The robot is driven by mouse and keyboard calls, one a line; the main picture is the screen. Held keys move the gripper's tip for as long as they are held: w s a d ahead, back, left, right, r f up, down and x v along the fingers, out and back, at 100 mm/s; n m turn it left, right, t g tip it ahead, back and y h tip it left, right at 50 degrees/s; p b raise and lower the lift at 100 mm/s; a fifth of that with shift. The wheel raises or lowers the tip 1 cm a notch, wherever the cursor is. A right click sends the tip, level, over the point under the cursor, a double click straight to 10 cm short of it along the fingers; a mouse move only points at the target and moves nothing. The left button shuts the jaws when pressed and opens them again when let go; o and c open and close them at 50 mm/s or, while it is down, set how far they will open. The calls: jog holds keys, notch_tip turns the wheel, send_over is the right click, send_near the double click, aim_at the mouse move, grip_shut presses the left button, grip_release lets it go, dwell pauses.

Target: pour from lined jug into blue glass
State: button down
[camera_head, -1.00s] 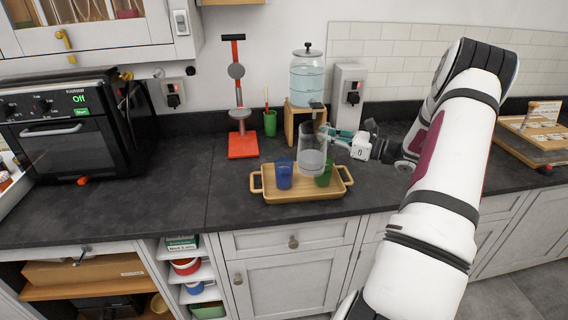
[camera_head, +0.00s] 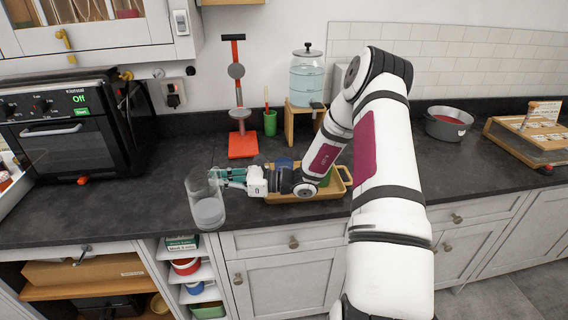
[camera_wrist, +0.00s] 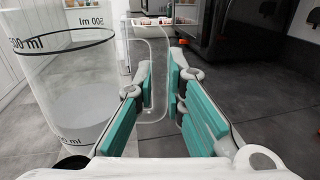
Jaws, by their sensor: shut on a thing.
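The lined jug (camera_head: 207,205) is clear, with pale liquid in its lower part, and looks upright. My gripper (camera_head: 228,176) is shut on its handle, left of the tray. In the wrist view the jug (camera_wrist: 75,90) fills the left side, with dark lines and ml marks, and its clear handle (camera_wrist: 152,95) is between my gripper's teal fingers (camera_wrist: 160,88). The blue glass (camera_head: 284,162) is on the wooden tray (camera_head: 347,178), mostly hidden behind my arm. A green glass (camera_head: 326,179) on the tray is also partly hidden. The blue glass's contents are not visible.
A red stand (camera_head: 242,146), a green cup (camera_head: 270,123) and a water dispenser (camera_head: 307,78) on a wooden stand are at the back. A grey pot (camera_head: 449,124) is to the right. An oven (camera_head: 70,125) is at the left.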

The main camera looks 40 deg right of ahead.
jog(key=w+a+f+n+g+y, duration=0.1)
jog(key=w+a+f, duration=0.1)
jog(key=a, duration=0.7)
jog(key=shift+w+a+g+y, duration=0.3)
jog(key=shift+w+g, duration=0.1)
jog(key=shift+w, duration=0.15)
